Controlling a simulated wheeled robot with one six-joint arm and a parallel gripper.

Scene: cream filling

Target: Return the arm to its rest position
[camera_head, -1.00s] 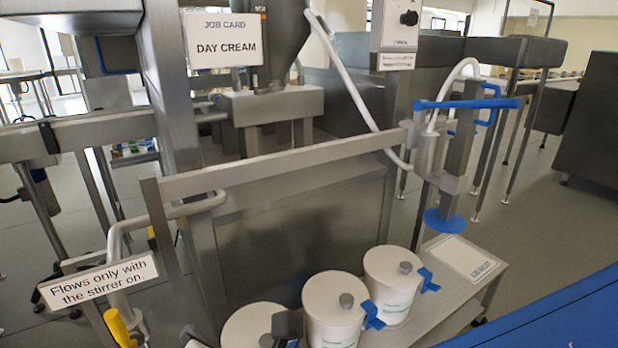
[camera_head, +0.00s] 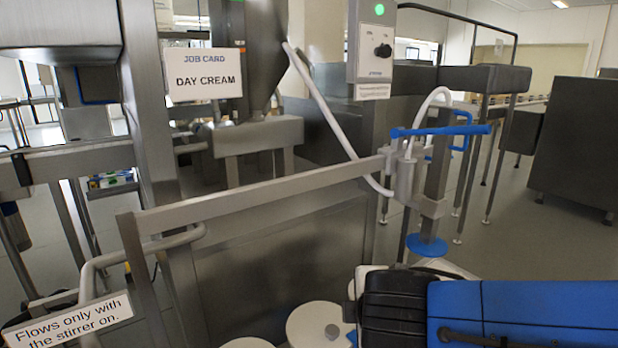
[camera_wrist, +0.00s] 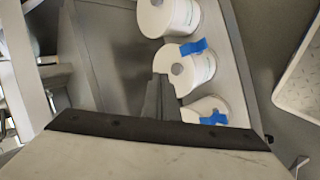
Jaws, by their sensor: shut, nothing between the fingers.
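My gripper (camera_wrist: 163,82) shows in the wrist view as dark fingers shut together with nothing between them. It points towards a row of white lidded tubs. The middle tub (camera_wrist: 192,65) lies just beyond the fingertips in that picture; contact cannot be told. My blue and black arm (camera_head: 520,315) fills the lower right of the head view and hides part of the tubs and bench. My gripper's fingers cannot be made out in the head view.
A steel filling machine carries a white hose, a nozzle with a blue handle (camera_head: 440,131) and a blue disc (camera_head: 427,246). A control box (camera_head: 371,45) shows a green light. A "DAY CREAM" card (camera_head: 206,82) hangs at the left. A pale tray (camera_wrist: 302,85) is at the wrist view's right edge.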

